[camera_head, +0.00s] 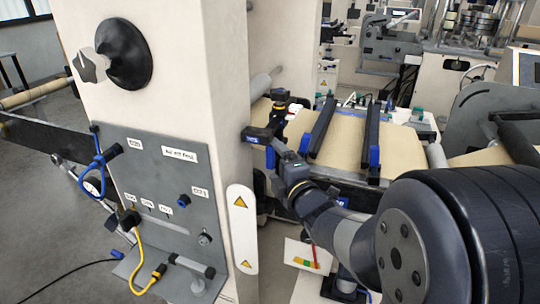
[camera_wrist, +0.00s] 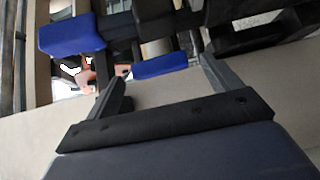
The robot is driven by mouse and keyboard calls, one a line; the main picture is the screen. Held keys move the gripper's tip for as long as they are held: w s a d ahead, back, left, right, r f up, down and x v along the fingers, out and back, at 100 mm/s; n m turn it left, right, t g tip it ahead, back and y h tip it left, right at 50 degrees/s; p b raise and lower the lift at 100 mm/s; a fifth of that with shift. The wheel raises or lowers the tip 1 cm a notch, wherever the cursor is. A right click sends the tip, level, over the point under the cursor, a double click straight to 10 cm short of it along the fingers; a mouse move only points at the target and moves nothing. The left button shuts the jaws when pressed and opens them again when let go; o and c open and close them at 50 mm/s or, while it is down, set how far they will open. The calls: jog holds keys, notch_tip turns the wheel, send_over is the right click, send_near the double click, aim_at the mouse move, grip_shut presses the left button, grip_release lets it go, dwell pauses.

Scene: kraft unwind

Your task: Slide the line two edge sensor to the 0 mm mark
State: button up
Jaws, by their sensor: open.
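My gripper (camera_head: 277,138) reaches to the left end of the web guide, beside the beige machine column. In the wrist view my gripper (camera_wrist: 163,70) has its two fingers spread apart, with nothing held between them. A blue-ended dark part (camera_wrist: 160,66) shows beyond and between the fingertips, apart from them as far as I can see. A larger blue block (camera_wrist: 72,35) is at upper left there. A dark sensor-like part (camera_head: 280,97) stands above the gripper in the head view. I cannot tell which part is the line two edge sensor. No scale or 0 mm mark is readable.
The brown kraft web (camera_head: 398,150) runs under two black bars (camera_head: 322,125) with blue ends, right of the gripper. A grey panel (camera_head: 160,205) with cables and labels is on the column (camera_head: 225,100). A white warning plate (camera_head: 241,228) is on the column's edge.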

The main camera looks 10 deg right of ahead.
jog(key=shift+w+a, duration=0.2)
jog(key=shift+w, duration=0.95)
